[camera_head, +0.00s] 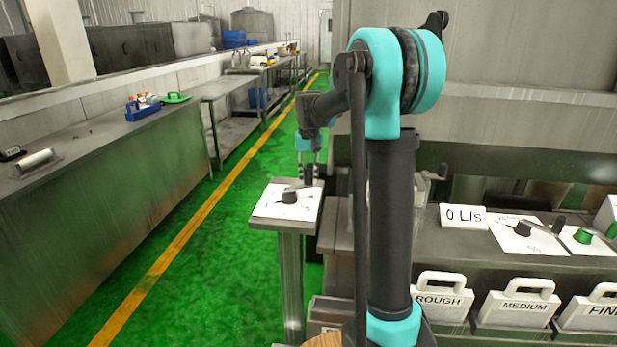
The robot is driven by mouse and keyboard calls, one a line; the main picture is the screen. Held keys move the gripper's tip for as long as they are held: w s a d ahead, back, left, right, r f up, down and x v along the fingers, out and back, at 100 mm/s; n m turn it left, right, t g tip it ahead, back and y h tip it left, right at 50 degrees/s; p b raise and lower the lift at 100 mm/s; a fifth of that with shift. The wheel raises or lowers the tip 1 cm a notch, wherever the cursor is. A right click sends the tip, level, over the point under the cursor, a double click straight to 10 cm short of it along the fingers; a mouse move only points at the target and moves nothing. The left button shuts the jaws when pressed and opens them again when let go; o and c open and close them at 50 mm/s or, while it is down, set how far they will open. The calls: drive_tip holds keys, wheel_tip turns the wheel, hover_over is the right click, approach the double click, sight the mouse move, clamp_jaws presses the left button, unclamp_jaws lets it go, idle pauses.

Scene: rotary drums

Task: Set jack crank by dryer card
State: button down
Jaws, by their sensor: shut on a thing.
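My gripper (309,174) points down at the far edge of a small pedestal. It is shut on a small dark part there; too little shows to tell whether this is the jack crank. The pedestal (292,250) has a white dial plate (272,208) on top with a black knob (289,197). A crank-like handle (443,171) stands out on the right behind my arm. A white card (463,217) seems to read "0 LIs" and stands on the bench. No card clearly marked dryer is readable.
On the right bench are a plate with a black pointer (522,229) and a green knob (582,236). A long metal counter (110,190) stands left, with clear green floor (225,265) between.

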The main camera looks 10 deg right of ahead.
drive_tip(key=shift+s, duration=0.1)
drive_tip(key=m, duration=0.1)
drive_tip(key=s+m, duration=0.1)
drive_tip(key=shift+s+m, duration=0.25)
drive_tip(key=shift+m, duration=0.05)
drive_tip(key=s+m, duration=0.1)
drive_tip(key=m, duration=0.1)
drive_tip(key=shift+s+m, duration=0.3)
drive_tip(key=s+m, duration=0.1)
drive_tip(key=s+a+m, duration=0.1)
drive_tip(key=m, duration=0.1)
drive_tip(key=shift+m, duration=0.3)
drive_tip(key=shift+s+a+m, duration=0.3)
drive_tip(key=shift+s+m, duration=0.05)
drive_tip(key=shift+m, duration=0.35)
drive_tip(key=shift+s+a+m, duration=0.25)
drive_tip(key=shift+s+m, duration=0.05)
drive_tip(key=shift+m, duration=0.4)
drive_tip(key=c, duration=1.3)
unclamp_jaws()
